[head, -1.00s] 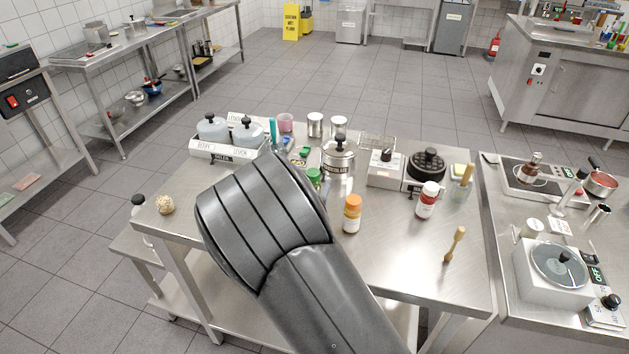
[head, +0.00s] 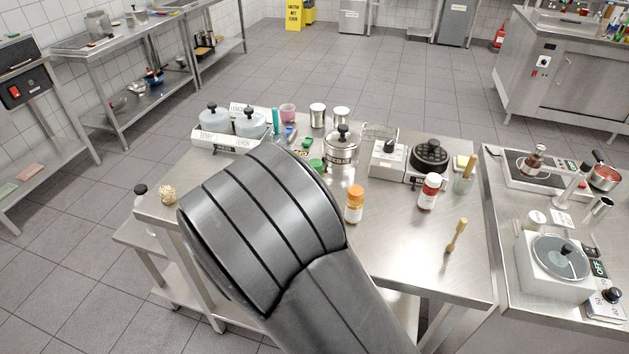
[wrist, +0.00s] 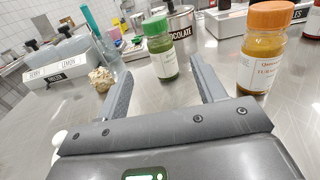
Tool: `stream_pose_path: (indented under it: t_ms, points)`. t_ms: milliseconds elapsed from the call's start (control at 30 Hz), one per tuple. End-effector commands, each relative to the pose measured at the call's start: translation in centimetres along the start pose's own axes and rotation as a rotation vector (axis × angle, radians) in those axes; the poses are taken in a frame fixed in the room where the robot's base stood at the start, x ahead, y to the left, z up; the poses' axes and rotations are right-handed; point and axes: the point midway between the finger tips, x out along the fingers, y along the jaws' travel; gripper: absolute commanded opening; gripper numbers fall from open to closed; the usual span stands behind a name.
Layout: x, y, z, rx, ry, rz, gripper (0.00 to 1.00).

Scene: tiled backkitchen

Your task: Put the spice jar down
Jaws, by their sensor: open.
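In the wrist view my gripper (wrist: 162,92) is open, with its two fingers spread. A spice jar with a green lid and green contents (wrist: 163,52) stands upright on the steel table (head: 400,255), beyond and between the fingertips, apart from them as far as I can see. In the head view only its green lid (head: 316,165) shows behind my arm, which also hides my gripper there. A jar with an orange lid and yellow-brown contents (wrist: 262,52) stands upright just right of the right finger; it also shows in the head view (head: 354,206).
A chocolate pot (head: 342,146) and white syrup holder (head: 225,140) stand behind. A knobbly beige ball (head: 168,195) is at the left.

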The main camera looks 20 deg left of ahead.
Motion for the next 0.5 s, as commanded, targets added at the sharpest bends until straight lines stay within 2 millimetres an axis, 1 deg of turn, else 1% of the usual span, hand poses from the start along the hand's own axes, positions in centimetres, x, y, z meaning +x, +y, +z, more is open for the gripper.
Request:
stream_pose_path:
  t_ms: [67,100,233,300,333,400,500]
  points:
    - [0.2,0.0,0.2,0.002,0.000,-0.001,0.63]
    - [0.6,0.0,0.8,0.005,0.000,-0.002,0.63]
    - [2.9,0.0,3.9,0.013,0.000,-0.005,0.63]
    - [3.9,0.0,5.3,0.010,0.001,-0.002,0.63]
    - [4.2,0.0,5.7,0.007,0.000,-0.002,0.63]
    - [4.6,0.0,5.9,0.004,0.002,0.000,0.63]
    - [4.6,0.0,4.8,-0.001,0.003,0.001,0.63]
